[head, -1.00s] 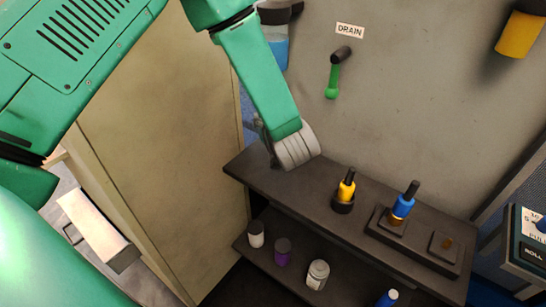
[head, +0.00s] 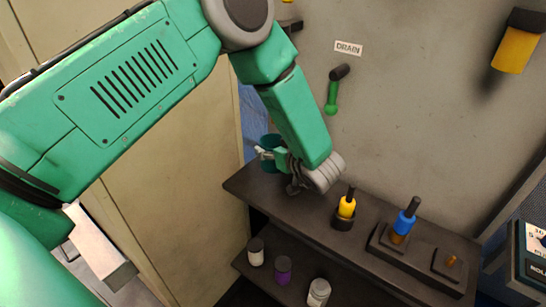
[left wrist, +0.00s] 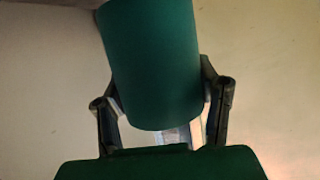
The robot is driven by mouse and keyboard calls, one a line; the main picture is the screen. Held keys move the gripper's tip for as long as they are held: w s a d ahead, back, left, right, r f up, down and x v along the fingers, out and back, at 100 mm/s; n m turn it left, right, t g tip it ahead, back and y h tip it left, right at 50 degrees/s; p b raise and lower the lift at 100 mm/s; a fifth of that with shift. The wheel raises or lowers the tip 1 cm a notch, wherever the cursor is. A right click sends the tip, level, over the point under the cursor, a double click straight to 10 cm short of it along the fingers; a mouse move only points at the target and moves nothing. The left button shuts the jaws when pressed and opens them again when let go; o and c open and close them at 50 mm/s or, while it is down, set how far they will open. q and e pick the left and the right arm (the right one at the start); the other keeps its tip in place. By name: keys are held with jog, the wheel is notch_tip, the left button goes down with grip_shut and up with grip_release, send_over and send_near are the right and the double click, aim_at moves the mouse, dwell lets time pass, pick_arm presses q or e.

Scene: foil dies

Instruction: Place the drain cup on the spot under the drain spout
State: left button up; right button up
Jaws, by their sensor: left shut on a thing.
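The drain cup (left wrist: 150,60) is a dark green cylinder. It fills the middle of the left wrist view, with a finger on each side. My left gripper (left wrist: 160,105) is shut on it. In the head view the cup (head: 270,141) shows only partly, behind my gripper (head: 272,155), above the left end of the dark shelf. A DRAIN label (head: 348,48) is on the grey wall, with a dark-knobbed green lever (head: 332,98) below it. I cannot clearly make out the drain spout or the spot under it. My right gripper is out of view.
A beige panel (head: 165,200) stands left. A yellow cylinder (head: 512,50) hangs upper right.

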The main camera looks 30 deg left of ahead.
pick_arm(q)
jog(key=shift+d+f, duration=0.15)
jog(key=shift+f, duration=1.25)
jog(key=shift+f, duration=0.1)
jog(key=o, duration=1.3)
jog(key=v, duration=1.2)
